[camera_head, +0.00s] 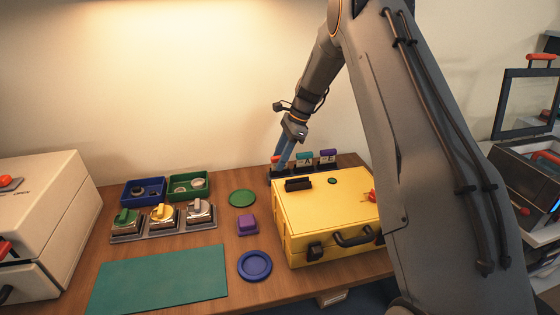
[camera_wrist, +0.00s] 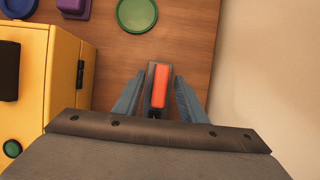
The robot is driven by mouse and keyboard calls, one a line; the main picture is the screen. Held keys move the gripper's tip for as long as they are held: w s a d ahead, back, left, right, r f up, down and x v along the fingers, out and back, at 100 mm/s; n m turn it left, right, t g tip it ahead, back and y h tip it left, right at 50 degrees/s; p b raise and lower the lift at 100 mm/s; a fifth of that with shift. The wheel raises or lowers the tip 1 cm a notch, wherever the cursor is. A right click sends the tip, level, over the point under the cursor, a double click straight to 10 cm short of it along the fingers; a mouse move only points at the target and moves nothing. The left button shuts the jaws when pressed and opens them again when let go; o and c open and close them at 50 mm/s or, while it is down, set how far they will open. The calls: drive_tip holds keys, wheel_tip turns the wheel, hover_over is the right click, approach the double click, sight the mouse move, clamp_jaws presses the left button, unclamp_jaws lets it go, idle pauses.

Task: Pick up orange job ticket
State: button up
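The orange job ticket (camera_wrist: 161,86) shows in the wrist view as an orange-red strip on a dark holder, between the two blue fingers of my gripper (camera_wrist: 160,80). Gaps show on both sides, so the gripper is open around it and not closed on it. In the head view my gripper (camera_head: 281,166) points down at the left end of the ticket rack (camera_head: 345,162), behind the yellow case. Only a small part of the orange ticket (camera_head: 275,158) shows there, the rest hidden by the fingers. A teal ticket (camera_head: 304,158) and a purple ticket (camera_head: 328,155) stand to its right.
The yellow case (camera_head: 325,210) stands right in front of the rack. A green disc (camera_head: 242,198), a purple block (camera_head: 247,224) and a blue dish (camera_head: 254,266) lie left of it. Blue and green trays and a green mat (camera_head: 160,278) are farther left. The wall is close behind.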

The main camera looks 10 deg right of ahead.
clamp_jaws()
wheel_tip(320, 180, up, 10)
drive_tip(key=b, duration=0.3)
drive_tip(key=shift+f, duration=0.15)
drive_tip(key=shift+r+p, duration=1.65)
drive_tip(key=shift+r, duration=1.05)
